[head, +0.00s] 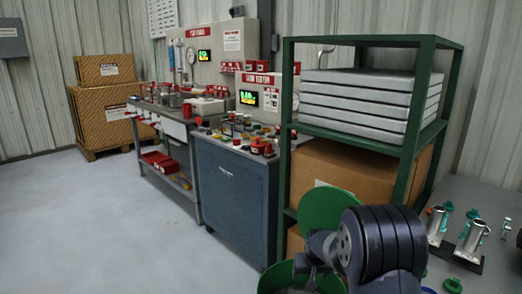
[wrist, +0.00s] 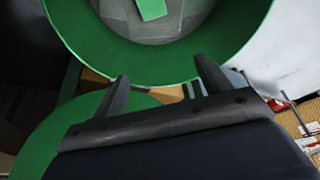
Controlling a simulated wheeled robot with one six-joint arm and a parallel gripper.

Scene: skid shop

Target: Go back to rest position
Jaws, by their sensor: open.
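In the wrist view my gripper (wrist: 163,82) is open, its two dark fingers apart with nothing between them. Beyond the fingertips is a large green round rim (wrist: 150,68) around a grey inner surface, with a small green piece (wrist: 152,8) at the top. A second green round shape (wrist: 75,130) lies at lower left, partly hidden by the gripper body. In the head view my dark arm is folded at lower right, beside green round shapes (head: 325,207). The gripper fingers cannot be made out there.
A green shelf rack (head: 431,95) with grey cases (head: 366,95) and a cardboard box (head: 340,168) stands close behind my arm. A blue cabinet (head: 232,195) and workbench (head: 180,130) line the wall. A grey table (head: 488,205) holds metal fittings at right. The floor at left is clear.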

